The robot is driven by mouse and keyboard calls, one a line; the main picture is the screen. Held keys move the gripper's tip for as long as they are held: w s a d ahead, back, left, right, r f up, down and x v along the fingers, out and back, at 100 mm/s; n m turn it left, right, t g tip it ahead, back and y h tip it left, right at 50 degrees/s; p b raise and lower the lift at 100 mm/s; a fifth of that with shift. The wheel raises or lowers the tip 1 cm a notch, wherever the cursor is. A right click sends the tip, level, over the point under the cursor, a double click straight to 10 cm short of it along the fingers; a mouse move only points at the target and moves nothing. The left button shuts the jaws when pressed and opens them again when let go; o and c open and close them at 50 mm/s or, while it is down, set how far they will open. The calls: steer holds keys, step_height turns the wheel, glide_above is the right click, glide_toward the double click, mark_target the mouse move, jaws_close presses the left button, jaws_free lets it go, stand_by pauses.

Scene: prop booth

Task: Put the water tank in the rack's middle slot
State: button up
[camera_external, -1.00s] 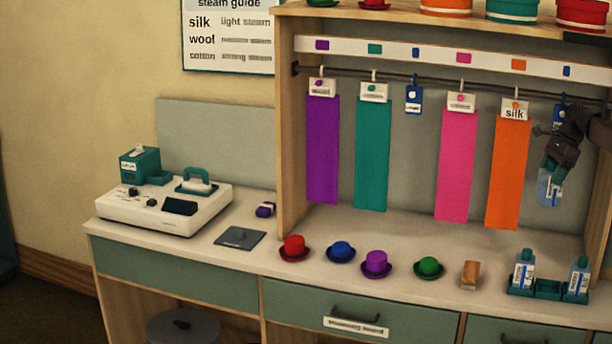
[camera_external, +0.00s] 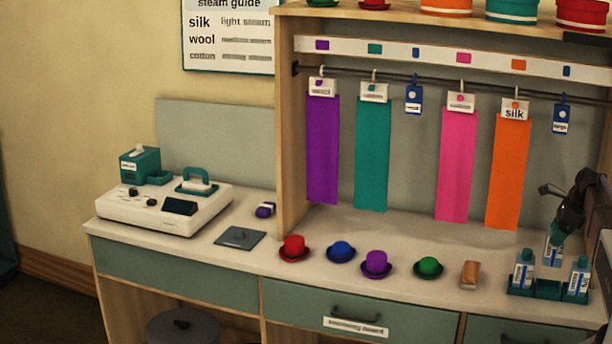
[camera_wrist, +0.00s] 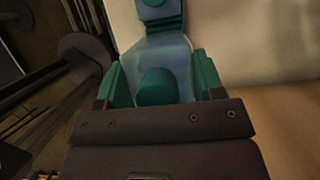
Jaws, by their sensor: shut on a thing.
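The water tank (camera_external: 552,250) is a translucent blue bottle with a white label. My gripper (camera_external: 563,232) is shut on its upper part and holds it over the teal rack (camera_external: 547,295), about in line with the middle slot. I cannot tell whether its bottom touches the rack. The rack's left slot holds a labelled bottle (camera_external: 523,270) and its right slot holds another (camera_external: 578,277). In the wrist view the tank (camera_wrist: 172,52) and its green cap sit between the two green finger pads of my gripper (camera_wrist: 160,80).
A brown block (camera_external: 469,275) and a green hat (camera_external: 428,267) stand left of the rack on the counter. Orange cloth (camera_external: 508,175) and a blue tag (camera_external: 562,118) hang from the rail above. The cabinet's right side panel (camera_external: 602,190) is close to my arm.

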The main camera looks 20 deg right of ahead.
mark_target(554, 263)
steer(key=shift+s+d, duration=0.3)
steer(key=shift+d, duration=0.05)
steer(key=shift+s+d+f, duration=0.1)
steer(key=shift+f, duration=0.1)
step_height(554, 263, down, 6)
steer(key=b, duration=0.6)
steer(key=shift+f+b, duration=0.9)
steer(key=shift+b, duration=0.15)
steer(key=shift+f+b, duration=0.6)
steer(key=shift+b, duration=0.05)
